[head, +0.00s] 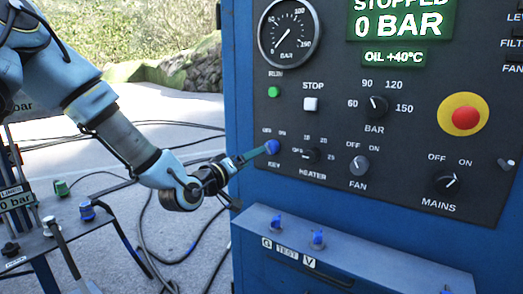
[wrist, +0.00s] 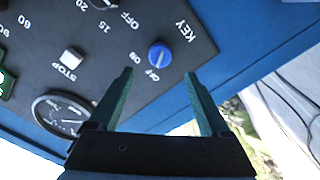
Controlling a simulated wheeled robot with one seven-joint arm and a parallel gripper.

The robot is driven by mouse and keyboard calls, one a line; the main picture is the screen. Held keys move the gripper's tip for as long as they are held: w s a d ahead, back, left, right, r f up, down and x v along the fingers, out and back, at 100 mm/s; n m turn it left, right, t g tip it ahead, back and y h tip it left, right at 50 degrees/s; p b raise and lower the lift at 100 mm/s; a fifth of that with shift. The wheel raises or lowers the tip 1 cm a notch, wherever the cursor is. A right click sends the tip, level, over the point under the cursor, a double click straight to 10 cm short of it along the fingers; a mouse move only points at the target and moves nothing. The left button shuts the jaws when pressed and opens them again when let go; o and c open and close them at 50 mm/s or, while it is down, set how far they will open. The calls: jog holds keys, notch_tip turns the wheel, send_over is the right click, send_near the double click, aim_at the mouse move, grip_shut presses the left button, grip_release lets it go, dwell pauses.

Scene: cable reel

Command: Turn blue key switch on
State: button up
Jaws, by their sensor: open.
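The blue key switch (head: 272,146) is a round blue knob above the KEY label on the dark control panel. In the wrist view the key switch (wrist: 159,55) shows a light pointer line running toward the OFF mark, with ON beside it. My gripper (head: 262,151) is at the key switch in the head view. In the wrist view my gripper (wrist: 160,73) has its two green fingers apart, one on each side of the knob's line, with the knob just beyond the tips. I cannot tell whether a finger touches it.
The heater knob (head: 310,155), fan knob (head: 359,165), stop button (head: 311,104) and green run button (head: 273,92) sit close around. A red emergency button (head: 465,118) is further right. A blue ledge (head: 350,262) with small blue valves juts out below the panel.

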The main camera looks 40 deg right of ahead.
aim_at(271, 148)
jog(key=p+x, duration=0.2)
jog(key=x, duration=0.7)
grip_shut()
dwell(0.5)
